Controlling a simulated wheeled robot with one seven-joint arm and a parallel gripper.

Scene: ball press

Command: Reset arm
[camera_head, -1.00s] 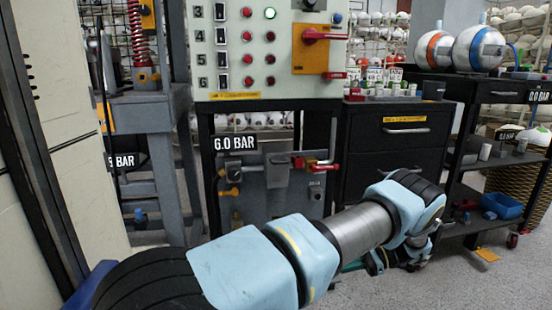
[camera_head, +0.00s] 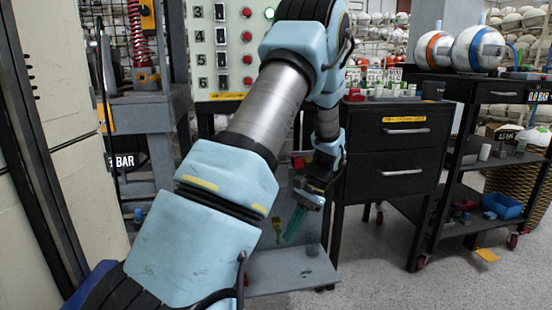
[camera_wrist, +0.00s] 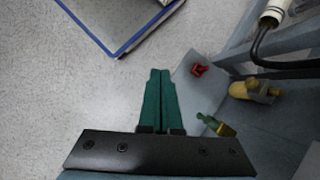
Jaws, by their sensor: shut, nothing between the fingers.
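My gripper (camera_head: 294,222) hangs at the end of my bent arm in front of the control panel stand, with its green fingers pointing down. In the wrist view the green fingers (camera_wrist: 160,100) lie side by side, shut and empty, above the grey floor. My arm covers much of the control panel (camera_head: 228,60) and the valve area below it in the head view.
A black drawer cabinet (camera_head: 398,150) stands right of my gripper. A dark cart (camera_head: 480,95) with two balls is further right. A grey lower shelf (camera_head: 300,268) lies under my gripper; red and yellow fittings (camera_wrist: 250,90) show in the wrist view.

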